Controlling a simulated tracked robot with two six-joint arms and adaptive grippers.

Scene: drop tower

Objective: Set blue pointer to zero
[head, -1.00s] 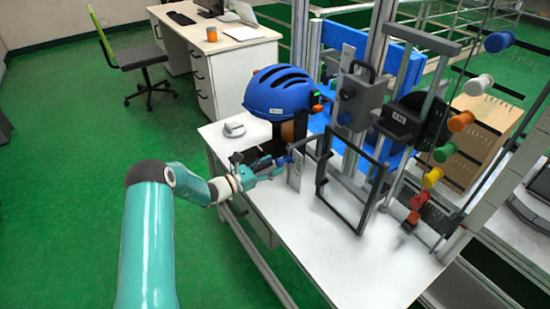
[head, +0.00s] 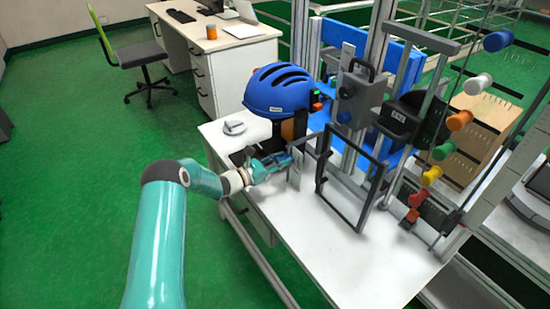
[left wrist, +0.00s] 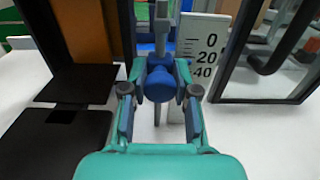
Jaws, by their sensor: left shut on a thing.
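The blue pointer (left wrist: 161,82) is a round blue knob on a vertical rod in the left wrist view. It stands beside a white scale (left wrist: 202,50) marked 0, 20 and 40, with 0 at the top. The knob appears level with about the 40 mark or a little below. My left gripper (left wrist: 161,92) is shut on the blue knob, one finger on each side. In the head view the left gripper (head: 289,158) is at the scale post, and the pointer is mostly hidden there. My right gripper is not in view.
A blue helmet (head: 279,91) on a dark stand is just behind the left gripper. A dark rectangular frame (head: 343,205) stands to the right on the white table (head: 315,258). A grey box (head: 355,95) is mounted behind. The table front is clear.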

